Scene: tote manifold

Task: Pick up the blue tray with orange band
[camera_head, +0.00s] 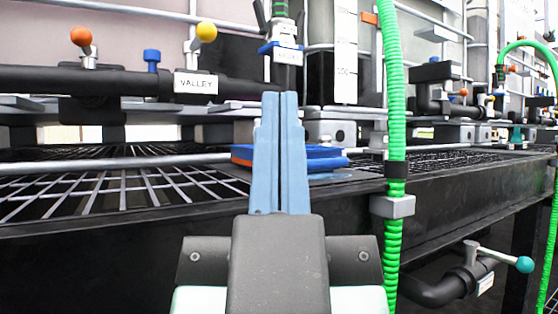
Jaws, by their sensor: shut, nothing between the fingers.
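The blue tray with an orange band (326,157) lies flat on the rack behind my gripper. Its middle is hidden by the fingers; blue shows on both sides, and an orange strip shows at its left edge. My gripper (281,95) points up and forward in the middle of the view, with its two light blue fingers shut together and nothing between them. In the picture the fingers overlap the tray. I cannot tell from this one view how far apart they are, but the gripper appears nearer to me.
A green corrugated hose (394,120) hangs just right of my gripper, through a grey clamp. A teal-knobbed valve (524,264) is low right.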

